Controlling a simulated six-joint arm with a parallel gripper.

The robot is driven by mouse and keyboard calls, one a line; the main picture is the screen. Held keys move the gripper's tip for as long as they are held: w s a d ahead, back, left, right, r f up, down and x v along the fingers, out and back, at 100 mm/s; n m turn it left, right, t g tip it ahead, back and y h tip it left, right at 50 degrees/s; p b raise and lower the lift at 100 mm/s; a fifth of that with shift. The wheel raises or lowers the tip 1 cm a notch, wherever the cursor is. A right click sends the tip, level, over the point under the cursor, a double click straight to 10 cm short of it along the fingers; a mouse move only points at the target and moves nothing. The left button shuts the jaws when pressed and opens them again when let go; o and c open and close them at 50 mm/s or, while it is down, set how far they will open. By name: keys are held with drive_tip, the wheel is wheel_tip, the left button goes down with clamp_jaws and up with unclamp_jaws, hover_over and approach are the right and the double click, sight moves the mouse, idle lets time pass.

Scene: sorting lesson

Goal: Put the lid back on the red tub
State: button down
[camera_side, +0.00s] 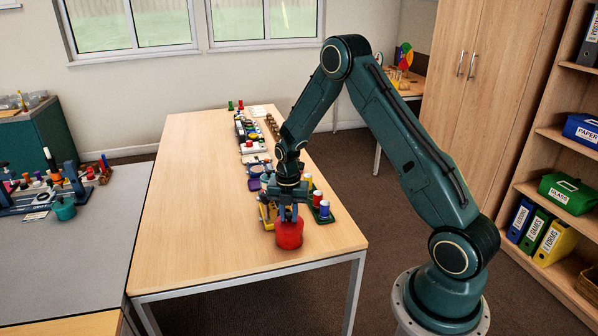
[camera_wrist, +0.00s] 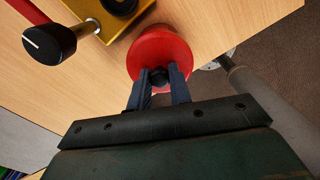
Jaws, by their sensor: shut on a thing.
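The red tub (camera_side: 289,238) stands upright near the front right edge of the wooden table. My gripper (camera_side: 289,211) points down directly over it. In the wrist view my gripper (camera_wrist: 159,73) is shut on the black knob of the round red lid (camera_wrist: 158,46). The lid covers the view down onto the tub there. In the side view the lid and tub look like one red shape, so I cannot tell whether the lid is seated or slightly above the rim.
A yellow device (camera_wrist: 112,12) stands close beside the lid, with a black-ended lever (camera_wrist: 50,43). Several items line the table's right side. The wooden table's (camera_side: 190,200) left half is clear.

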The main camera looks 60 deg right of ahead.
idle(0.3)
drive_tip(key=c, duration=0.7)
unclamp_jaws()
drive_tip(key=shift+r, duration=0.1)
drive_tip(key=shift+r, duration=3.4)
clamp_jaws()
drive_tip(key=shift+f, duration=2.35)
